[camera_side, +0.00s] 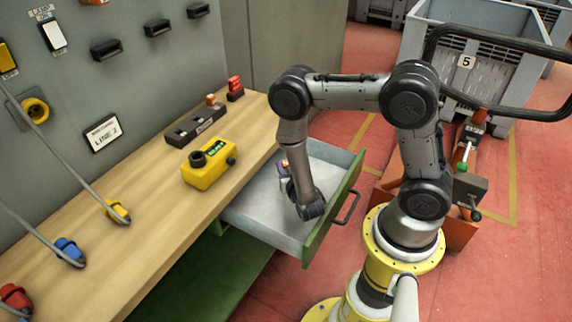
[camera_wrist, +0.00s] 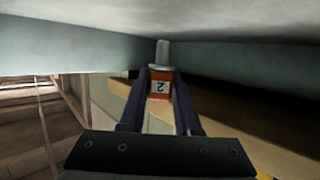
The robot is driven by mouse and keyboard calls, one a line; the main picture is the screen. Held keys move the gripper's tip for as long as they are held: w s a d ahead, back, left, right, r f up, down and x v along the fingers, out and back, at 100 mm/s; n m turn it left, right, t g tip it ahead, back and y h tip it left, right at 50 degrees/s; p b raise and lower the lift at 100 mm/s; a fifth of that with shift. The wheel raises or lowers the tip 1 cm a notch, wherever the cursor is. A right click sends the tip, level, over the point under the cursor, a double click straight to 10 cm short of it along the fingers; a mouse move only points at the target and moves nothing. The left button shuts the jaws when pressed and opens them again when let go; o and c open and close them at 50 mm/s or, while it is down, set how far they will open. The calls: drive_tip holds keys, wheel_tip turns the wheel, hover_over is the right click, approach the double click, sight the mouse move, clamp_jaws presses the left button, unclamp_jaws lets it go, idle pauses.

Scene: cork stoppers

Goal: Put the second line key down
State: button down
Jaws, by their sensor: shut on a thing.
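The line 2 key (camera_wrist: 160,88) is a small red-orange block with a white label reading 2 and a grey tip. My gripper (camera_wrist: 160,98) is shut on it, one dark finger on each side, in the wrist view. In the side view my gripper (camera_side: 285,176) is over the open drawer (camera_side: 256,208), and only a small orange and purple bit shows at its end. The grey tip is close to a pale grey surface in the wrist view; I cannot tell if they touch.
The drawer's green front (camera_side: 330,215) with a dark handle (camera_side: 348,208) stands out from the wooden bench (camera_side: 150,225). On the bench are a yellow box (camera_side: 208,170), a black block (camera_side: 195,127) and a red piece (camera_side: 235,88). A LINE 2 sign (camera_side: 103,133) hangs on the grey panel.

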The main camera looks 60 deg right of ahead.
drive_tip(key=c, duration=0.6)
unclamp_jaws()
drive_tip(key=shift+f, duration=0.1)
